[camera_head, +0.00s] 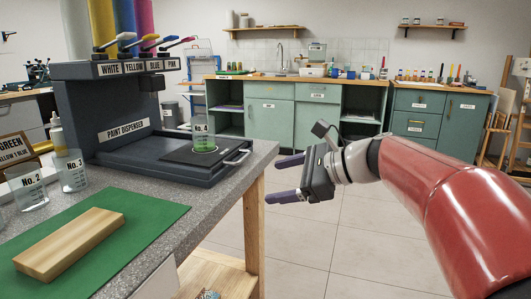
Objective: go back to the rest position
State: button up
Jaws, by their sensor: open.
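My gripper (287,181) is open and empty, with its two dark fingers pointing left. It hangs in free air just right of the grey table's edge. My red arm reaches in from the lower right. A clear cup marked No. 4 (204,142), with green at its bottom, stands upright on the tray of the paint dispenser (90,115). The gripper is to the right of this cup and apart from it.
The grey table (225,180) holds cups No. 2 (27,191) and No. 3 (72,172), plus a wooden block (72,242) on a green mat (150,235). Green cabinets (270,112) with a sink line the back wall. The tiled floor (350,235) between is clear.

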jog(key=s+d+f+n+h, duration=0.6)
jog(key=s+f+n, duration=0.3)
jog(key=s, duration=0.3)
jog(key=s+d+f+n+h, duration=0.5)
jog(key=s+f+n, duration=0.4)
jog(key=s, duration=0.2)
jog(key=shift+s+d+h, duration=0.35)
jog(key=shift+h, duration=0.25)
